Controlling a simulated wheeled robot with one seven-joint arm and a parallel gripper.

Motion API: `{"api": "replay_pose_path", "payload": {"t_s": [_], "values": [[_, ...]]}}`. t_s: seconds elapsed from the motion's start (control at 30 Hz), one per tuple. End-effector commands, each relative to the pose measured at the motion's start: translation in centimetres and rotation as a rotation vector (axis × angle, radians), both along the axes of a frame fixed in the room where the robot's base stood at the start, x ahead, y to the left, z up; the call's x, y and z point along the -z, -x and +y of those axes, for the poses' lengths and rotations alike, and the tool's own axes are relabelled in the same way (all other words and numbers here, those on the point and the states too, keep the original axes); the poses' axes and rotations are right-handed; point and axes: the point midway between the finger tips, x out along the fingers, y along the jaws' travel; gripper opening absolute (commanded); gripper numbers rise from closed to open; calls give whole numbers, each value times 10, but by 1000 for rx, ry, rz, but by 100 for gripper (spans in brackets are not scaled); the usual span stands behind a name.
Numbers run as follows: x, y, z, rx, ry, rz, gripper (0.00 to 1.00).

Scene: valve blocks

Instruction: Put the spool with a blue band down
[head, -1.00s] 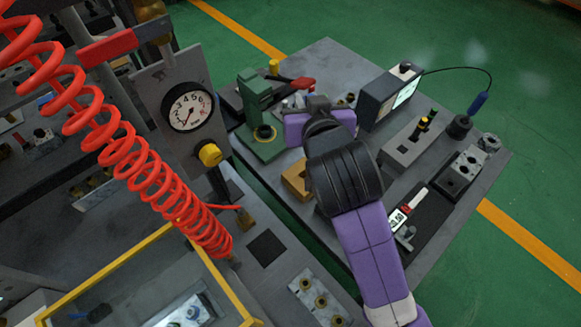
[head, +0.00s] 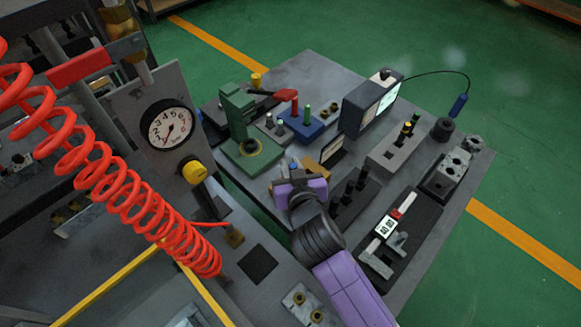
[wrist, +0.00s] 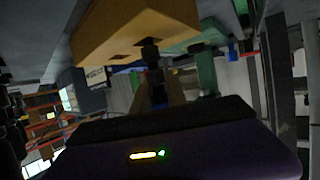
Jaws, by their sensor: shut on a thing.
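My gripper (head: 288,178) is low over the near-left part of the grey bench (head: 330,75), with its purple wrist above it. It is shut on a small dark spool (wrist: 151,50), which shows between the fingers in the wrist view. A small patch of blue (head: 293,165) shows at the fingers in the head view, likely its band. A tan block (head: 284,167) is just beyond the gripper; in the wrist view the tan block (wrist: 130,28) fills the top, close to the spool. Whether they touch is hidden.
Near the gripper are a dark rack with black spools (head: 350,190), a blue block with pegs (head: 303,128), a green fixture (head: 240,125) and a dark instrument box (head: 367,105). A grey block (head: 393,152) carries banded pegs. A red coiled hose (head: 130,195) hangs at left.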

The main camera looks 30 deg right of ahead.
Motion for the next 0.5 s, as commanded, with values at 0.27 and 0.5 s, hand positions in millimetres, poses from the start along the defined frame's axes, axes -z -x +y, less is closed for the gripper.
{"api": "replay_pose_path", "payload": {"t_s": [0.27, 0.5], "values": [[7, 0, 0, -1, -1, -2, 0], [12, 0, 0, -1, -1, 0, 20]]}}
